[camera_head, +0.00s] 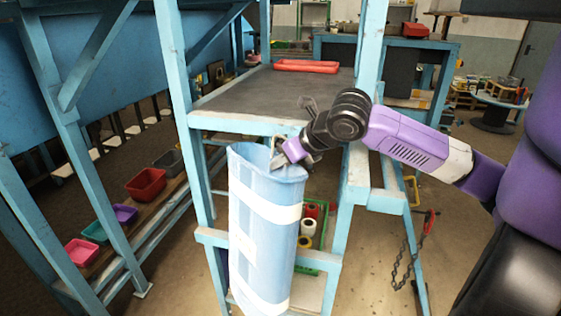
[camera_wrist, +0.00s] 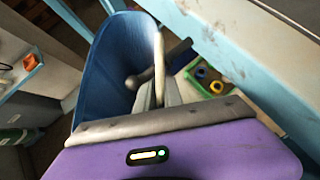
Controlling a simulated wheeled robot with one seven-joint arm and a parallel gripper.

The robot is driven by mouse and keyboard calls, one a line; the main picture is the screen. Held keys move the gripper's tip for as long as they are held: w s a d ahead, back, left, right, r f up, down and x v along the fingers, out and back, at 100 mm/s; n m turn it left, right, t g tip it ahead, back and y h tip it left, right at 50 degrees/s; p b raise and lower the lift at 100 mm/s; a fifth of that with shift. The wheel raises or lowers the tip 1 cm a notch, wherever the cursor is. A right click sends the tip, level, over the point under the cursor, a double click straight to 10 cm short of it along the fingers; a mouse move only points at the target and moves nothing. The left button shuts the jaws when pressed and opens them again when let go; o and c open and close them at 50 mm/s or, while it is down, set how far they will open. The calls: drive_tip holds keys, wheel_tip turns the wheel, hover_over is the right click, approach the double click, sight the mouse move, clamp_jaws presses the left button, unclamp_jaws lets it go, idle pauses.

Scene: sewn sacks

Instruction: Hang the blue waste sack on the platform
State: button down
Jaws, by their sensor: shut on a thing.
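The blue waste sack (camera_head: 265,232) hangs upright and open-topped in front of the platform (camera_head: 270,95), with pale bands around it. My gripper (camera_head: 283,160) is shut on the sack's upper rim at its right side, close to the platform's front edge. In the wrist view the sack's dark blue open mouth (camera_wrist: 118,65) is left of my gripper (camera_wrist: 158,92), and the rim runs between the fingers. The platform's blue frame edge (camera_wrist: 215,50) passes just right of them. I cannot tell whether the sack touches the frame or is hooked on it.
Blue posts (camera_head: 176,90) rise at the platform's corners. A red tray (camera_head: 306,66) lies at the platform's back. A green crate (camera_head: 312,235) with rolls stands on the lower shelf behind the sack. Coloured bins (camera_head: 146,184) line a shelf at left. A chain (camera_head: 402,265) hangs at right.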

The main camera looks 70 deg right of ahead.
drive_tip(key=shift+s+d+f, duration=0.15)
drive_tip(key=shift+d+f, duration=0.1)
drive_tip(key=shift+f, duration=0.05)
drive_tip(key=c, duration=1.4)
unclamp_jaws()
drive_tip(key=shift+a+r, duration=0.1)
drive_tip(key=shift+r, duration=0.1)
